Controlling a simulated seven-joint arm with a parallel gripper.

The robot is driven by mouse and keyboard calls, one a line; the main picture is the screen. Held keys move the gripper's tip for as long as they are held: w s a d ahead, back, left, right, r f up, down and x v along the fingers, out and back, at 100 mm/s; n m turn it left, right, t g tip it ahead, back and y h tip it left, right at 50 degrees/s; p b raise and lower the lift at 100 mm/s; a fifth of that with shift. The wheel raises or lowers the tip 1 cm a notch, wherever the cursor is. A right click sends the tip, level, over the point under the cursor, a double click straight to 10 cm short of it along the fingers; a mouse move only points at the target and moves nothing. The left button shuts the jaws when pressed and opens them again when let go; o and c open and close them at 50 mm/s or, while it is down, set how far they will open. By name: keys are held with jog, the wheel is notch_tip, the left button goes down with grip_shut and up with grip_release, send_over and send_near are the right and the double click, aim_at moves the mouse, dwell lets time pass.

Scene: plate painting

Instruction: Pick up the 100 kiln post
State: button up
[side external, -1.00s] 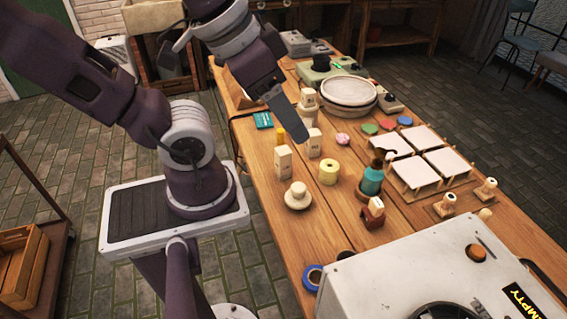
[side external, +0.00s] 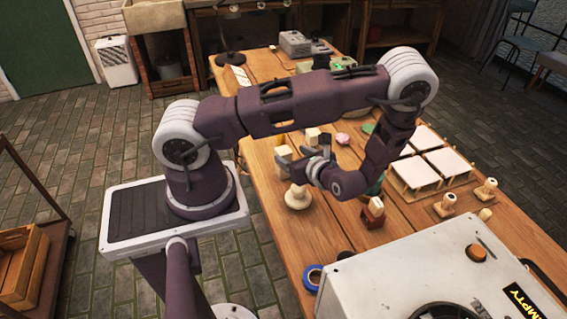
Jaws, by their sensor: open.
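Two pale, upright blocks that look like kiln posts stand on the wooden table: a nearer-left post (side external: 283,154) and a post farther back (side external: 312,134). Their markings are too small to read, so I cannot tell which is the 100 one. My gripper (side external: 301,161) is open, with its fingers pointing left beside the nearer-left post. It partly covers that post's lower part. I cannot tell whether a finger touches it. Nothing is visibly held.
A cream knobbed piece (side external: 298,197) stands just below my gripper. White tiles on low supports (side external: 447,163) lie to the right. A red-brown piece (side external: 373,212), blue tape roll (side external: 312,279) and large white machine (side external: 400,275) are in front. My arm hides the table's middle.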

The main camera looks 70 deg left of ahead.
aim_at(279, 150)
jog(key=shift+a+f+m, duration=0.25)
jog(key=shift+f+m, duration=0.05)
jog(key=shift+f, duration=0.15)
jog(key=x, duration=0.7)
jog(key=shift+s+a+r, duration=0.1)
jog(key=shift+s+r, duration=0.05)
jog(key=shift+s, duration=0.2)
grip_shut()
